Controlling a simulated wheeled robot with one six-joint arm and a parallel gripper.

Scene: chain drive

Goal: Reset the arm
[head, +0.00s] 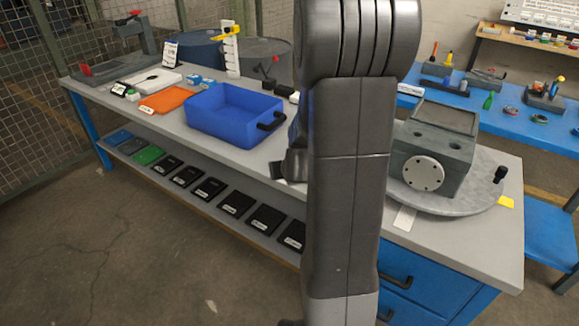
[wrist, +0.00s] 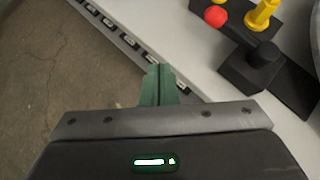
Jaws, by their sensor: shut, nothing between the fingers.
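My arm stands upright in the middle of the head view and hides part of the bench behind it. My gripper shows in the wrist view (wrist: 158,82), with its green fingers together and nothing between them. It is above the front edge of the grey bench top (wrist: 190,45). In the head view only a dark part near the gripper shows at the left side of my arm; the fingertips are hidden there.
A blue bin (head: 222,115) stands on the bench left of my arm. A grey block (head: 436,150) sits on a round plate (head: 470,196) to the right. In the wrist view, a black block (wrist: 255,65), a red knob (wrist: 215,16) and a yellow part (wrist: 262,14) stand right of the fingers.

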